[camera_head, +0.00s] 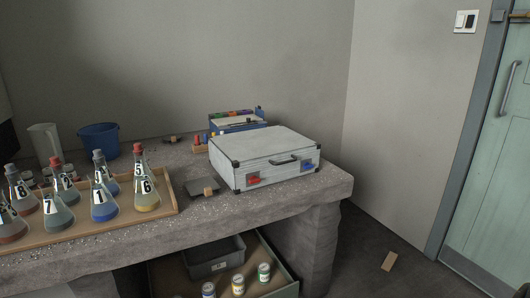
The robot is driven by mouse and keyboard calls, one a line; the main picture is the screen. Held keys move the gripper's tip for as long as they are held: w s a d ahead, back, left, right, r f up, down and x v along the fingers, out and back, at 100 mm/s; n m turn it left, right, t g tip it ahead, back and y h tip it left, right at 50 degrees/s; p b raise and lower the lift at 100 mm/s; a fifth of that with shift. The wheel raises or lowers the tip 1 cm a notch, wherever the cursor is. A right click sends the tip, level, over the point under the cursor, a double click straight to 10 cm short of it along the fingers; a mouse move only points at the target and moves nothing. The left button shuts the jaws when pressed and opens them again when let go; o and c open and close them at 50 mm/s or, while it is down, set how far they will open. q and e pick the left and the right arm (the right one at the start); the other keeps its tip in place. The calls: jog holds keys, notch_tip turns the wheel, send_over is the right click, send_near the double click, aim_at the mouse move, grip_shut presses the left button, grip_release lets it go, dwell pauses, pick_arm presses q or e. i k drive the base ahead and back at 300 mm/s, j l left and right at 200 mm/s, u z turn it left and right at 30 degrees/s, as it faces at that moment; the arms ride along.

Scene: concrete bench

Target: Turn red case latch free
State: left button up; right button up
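A closed white case (262,153) with dark corner pieces stands on the concrete bench, near its right end. Its front carries a dark handle (284,161). A red latch (255,181) sits on the front left of the handle, and a blue latch (308,167) sits on the right. The red latch is small in view, and I cannot tell its exact position. Neither of my grippers shows in the head view.
A wooden tray (169,208) of numbered flasks stands left of the case. A small dark scale-like object (203,187) lies between them. A blue organizer (238,124) stands behind the case. A blue bucket (99,140) and a clear jug (45,142) are at the back left.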

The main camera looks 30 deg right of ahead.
aim_at(253, 180)
jog(key=k+l+z, duration=0.15)
jog(key=l, duration=0.35)
jog(key=l+z, duration=0.1)
jog(key=l, duration=0.4)
jog(key=k+l+z, duration=0.15)
jog(key=l, duration=0.4)
